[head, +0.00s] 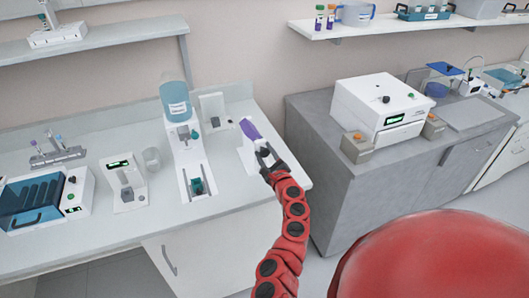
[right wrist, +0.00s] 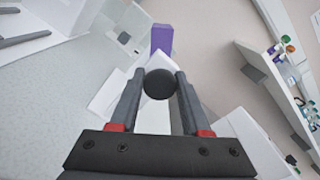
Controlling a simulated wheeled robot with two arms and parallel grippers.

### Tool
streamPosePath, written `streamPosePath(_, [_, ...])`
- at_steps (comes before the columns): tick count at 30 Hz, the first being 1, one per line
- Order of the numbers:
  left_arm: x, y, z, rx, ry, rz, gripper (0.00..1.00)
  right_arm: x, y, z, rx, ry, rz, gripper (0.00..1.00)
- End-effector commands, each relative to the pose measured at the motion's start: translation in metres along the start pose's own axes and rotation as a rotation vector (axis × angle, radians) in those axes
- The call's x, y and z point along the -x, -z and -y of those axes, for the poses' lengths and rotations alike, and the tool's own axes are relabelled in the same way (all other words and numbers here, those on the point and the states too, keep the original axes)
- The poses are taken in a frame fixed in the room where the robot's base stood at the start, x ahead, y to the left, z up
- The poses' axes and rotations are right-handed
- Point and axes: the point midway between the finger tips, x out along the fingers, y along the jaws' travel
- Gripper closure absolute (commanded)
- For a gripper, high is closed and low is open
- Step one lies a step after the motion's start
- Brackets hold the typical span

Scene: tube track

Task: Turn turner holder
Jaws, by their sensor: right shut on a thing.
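The turner (head: 246,154) is a white device near the right end of the left counter, with a purple piece (head: 250,129) tilted on its top. My right gripper (head: 265,156) reaches it from the front and hides part of it. In the right wrist view, a round black knob (right wrist: 158,84) sits between the fingertips of my right gripper (right wrist: 159,88), which is shut on it. The purple piece (right wrist: 162,38) stands just beyond the knob there. My left gripper is not in view.
A white dispenser with a blue bottle (head: 175,98) stands left of the turner, and a small white device (head: 213,106) stands behind. A glass beaker (head: 152,158) is further left. A grey cabinet (head: 330,150) with a white machine (head: 382,105) stands to the right, past a gap.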

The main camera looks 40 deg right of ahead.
Motion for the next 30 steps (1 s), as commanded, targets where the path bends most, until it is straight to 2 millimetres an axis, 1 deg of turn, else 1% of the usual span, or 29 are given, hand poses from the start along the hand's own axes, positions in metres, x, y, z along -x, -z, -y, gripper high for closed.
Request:
streamPosePath(12, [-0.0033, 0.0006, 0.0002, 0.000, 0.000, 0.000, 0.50, 0.0005, 0.0019, -0.0010, -0.105, -0.001, -0.004, 1.00])
streamPosePath(29, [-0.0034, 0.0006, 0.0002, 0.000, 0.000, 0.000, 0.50, 0.0004, 0.0023, -0.0020, -0.121, -0.003, -0.004, 1.00])
streamPosePath(30, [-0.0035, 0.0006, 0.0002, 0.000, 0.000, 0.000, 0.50, 0.0004, 0.0023, -0.0020, -0.121, -0.003, -0.004, 0.50])
